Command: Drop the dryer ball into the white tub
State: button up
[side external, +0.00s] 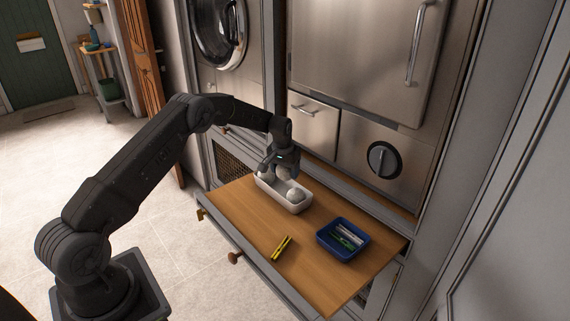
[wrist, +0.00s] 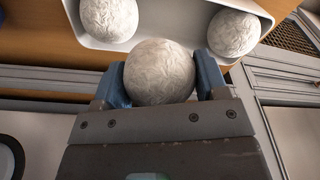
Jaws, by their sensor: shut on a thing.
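The white tub (side external: 275,199) stands on the wooden board, and its pale inside also shows in the wrist view (wrist: 172,18). My gripper (wrist: 160,85) has its blue fingers shut on a round, pale, wrinkled dryer ball (wrist: 160,70). In the side view my gripper (side external: 282,168) points down over the tub, with the held ball (side external: 282,174) at or just above the rim; the exact height is hard to tell. Two similar balls are in the tub, one near each end: one ball (wrist: 108,18) and another ball (wrist: 233,33). The fingers partly hide the held ball's sides.
A blue tray (side external: 343,252) with green and pale items stands on the board (side external: 258,221), right of the tub. A yellow and dark clip-like item (side external: 282,248) lies in front. Steel appliance fronts (side external: 340,120) rise behind. Bare board lies left of the yellow item.

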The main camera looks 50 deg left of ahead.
aim_at(283, 168)
jog(key=shift+f, duration=0.2)
jog(key=o, duration=1)
jog(key=r, duration=0.4)
jog(key=s+r, duration=0.1)
jog(key=r, duration=0.4)
jog(key=s+r, duration=0.1)
jog(key=r, duration=0.3)
jog(key=shift+d+r, duration=0.35)
jog(key=shift+d, duration=0.05)
